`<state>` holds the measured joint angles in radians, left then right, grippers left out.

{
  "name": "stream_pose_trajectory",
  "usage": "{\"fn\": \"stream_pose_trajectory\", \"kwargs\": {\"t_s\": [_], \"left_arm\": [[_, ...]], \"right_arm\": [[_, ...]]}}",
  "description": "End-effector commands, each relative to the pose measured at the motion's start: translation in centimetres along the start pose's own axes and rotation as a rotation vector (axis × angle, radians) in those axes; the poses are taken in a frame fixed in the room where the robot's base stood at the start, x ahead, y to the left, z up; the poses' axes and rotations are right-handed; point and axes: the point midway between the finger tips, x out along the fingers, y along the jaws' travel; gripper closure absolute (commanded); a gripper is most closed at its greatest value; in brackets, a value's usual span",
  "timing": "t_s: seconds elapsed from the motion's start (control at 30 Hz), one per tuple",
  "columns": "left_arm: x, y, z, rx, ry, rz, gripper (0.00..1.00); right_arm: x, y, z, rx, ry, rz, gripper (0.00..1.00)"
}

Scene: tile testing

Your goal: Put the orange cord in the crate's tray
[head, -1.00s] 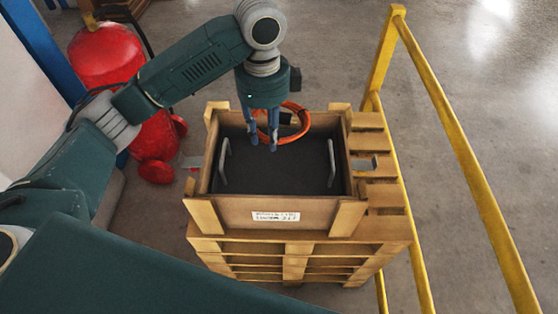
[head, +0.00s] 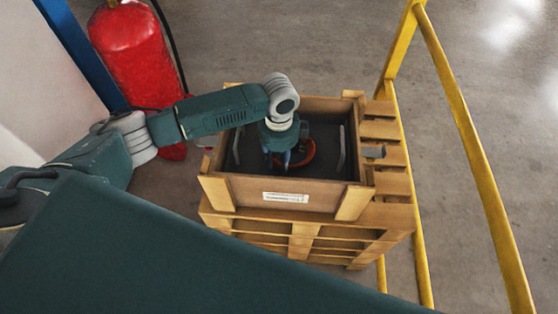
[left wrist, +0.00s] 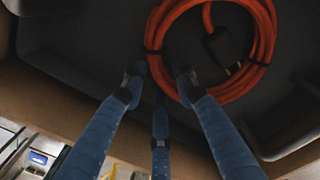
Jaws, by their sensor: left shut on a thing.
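The orange cord (head: 309,152) is a coil with a dark plug, and it also shows in the left wrist view (left wrist: 268,45). My left gripper (head: 279,161) is shut on the cord's near edge and points down inside the wooden crate (head: 235,192). Its blue fingers also show in the left wrist view (left wrist: 160,88). The cord is low over the dark grey tray (head: 328,137) in the crate. I cannot tell whether it touches the tray floor. My arm and gripper hide part of the cord and tray. My right gripper is not in view.
The crate stands on stacked pallets (head: 302,238), its walls close around the gripper. Two light handles stand up at the tray's sides. A red fire extinguisher (head: 138,50) is at the back left. A yellow rail (head: 470,130) runs along the right.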

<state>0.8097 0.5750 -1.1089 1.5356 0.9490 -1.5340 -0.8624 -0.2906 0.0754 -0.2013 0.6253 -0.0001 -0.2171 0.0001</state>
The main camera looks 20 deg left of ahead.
Motion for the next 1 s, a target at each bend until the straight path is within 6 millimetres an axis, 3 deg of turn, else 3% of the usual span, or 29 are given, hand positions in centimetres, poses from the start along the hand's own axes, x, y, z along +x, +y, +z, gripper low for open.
{"fn": "stream_pose_trajectory", "kwargs": {"t_s": [0.27,0.3,0.4,0.77,1.0], "left_arm": [[0.8,0.0,0.0,0.0,0.0,-0.002,1.0],[0.8,0.0,0.0,0.0,-0.001,0.0,0.69],[0.8,0.0,0.0,0.0,0.0,0.0,0.52],[0.3,-0.1,0.0,0.001,0.001,-0.003,0.52],[-3.8,-0.2,0.0,0.0,0.002,-0.007,0.52]], "right_arm": [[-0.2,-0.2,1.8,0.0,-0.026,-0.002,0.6],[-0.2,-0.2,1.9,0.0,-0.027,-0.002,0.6],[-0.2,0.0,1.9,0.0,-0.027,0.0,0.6],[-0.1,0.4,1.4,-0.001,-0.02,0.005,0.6],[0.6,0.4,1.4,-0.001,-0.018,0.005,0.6]]}}
